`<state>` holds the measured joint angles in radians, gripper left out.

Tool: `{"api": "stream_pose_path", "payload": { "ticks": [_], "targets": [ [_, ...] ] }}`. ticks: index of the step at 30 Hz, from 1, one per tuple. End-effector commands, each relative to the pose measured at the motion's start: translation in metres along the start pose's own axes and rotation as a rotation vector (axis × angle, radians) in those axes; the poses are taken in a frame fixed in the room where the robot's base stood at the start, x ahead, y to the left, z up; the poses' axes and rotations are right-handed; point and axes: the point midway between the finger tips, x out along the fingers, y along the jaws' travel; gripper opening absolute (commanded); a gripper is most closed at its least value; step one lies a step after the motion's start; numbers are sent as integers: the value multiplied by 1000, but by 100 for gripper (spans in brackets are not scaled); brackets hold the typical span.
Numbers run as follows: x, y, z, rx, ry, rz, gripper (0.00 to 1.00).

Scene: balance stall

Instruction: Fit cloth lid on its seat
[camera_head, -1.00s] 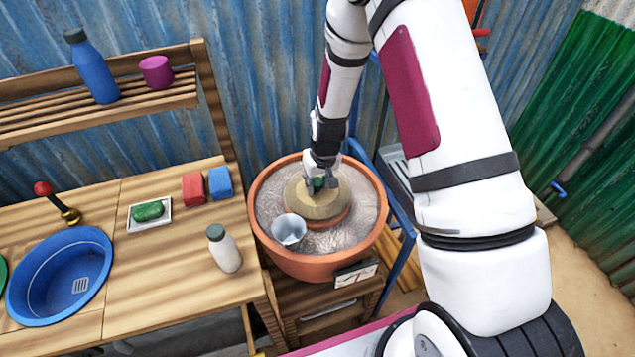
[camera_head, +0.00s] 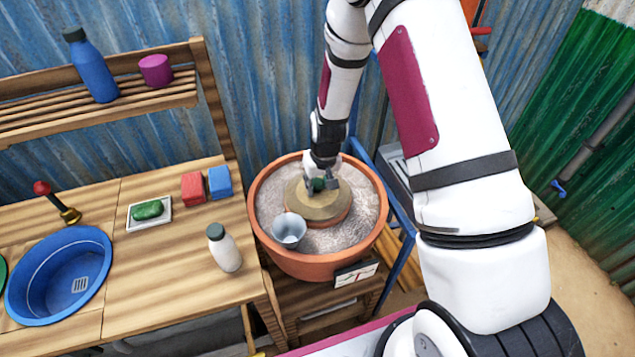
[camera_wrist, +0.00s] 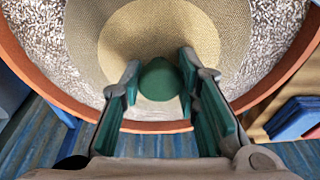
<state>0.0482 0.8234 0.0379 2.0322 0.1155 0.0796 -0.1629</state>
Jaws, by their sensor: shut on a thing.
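The cloth lid (camera_head: 318,207) is a round tan woven disc with a green knob (camera_wrist: 160,80) in its middle. It lies over a terracotta ring inside the large terracotta pot (camera_head: 262,238). In the wrist view the lid shows as a pale woven disc (camera_wrist: 200,40) with a wider ring around it. My gripper (camera_head: 320,186) comes down from above and is shut on the knob, one finger on each side. The fingers hide part of the lid, so I cannot tell whether its whole edge sits flush.
A grey metal cup (camera_head: 289,230) stands in the pale grainy filling, left of the lid. A dial (camera_head: 357,274) is on the pot's stand. A white bottle (camera_head: 224,250), green soap (camera_head: 148,210) and a blue basin (camera_head: 60,278) are on the wooden counter at left.

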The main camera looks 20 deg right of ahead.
Motion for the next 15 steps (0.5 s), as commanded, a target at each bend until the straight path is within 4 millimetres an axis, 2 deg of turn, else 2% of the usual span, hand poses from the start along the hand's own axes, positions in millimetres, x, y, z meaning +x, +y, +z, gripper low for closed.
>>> {"api": "stream_pose_path", "payload": {
  "ticks": [10, 11, 13, 15],
  "targets": [
    [0, 0, 0, 0, 1, 0, 0],
    [0, 0, 0, 0, 1, 0, 36],
    [0, 0, 0, 0, 1, 0, 52],
    [0, 0, 0, 0, 1, 0, 53]
  ]
}}
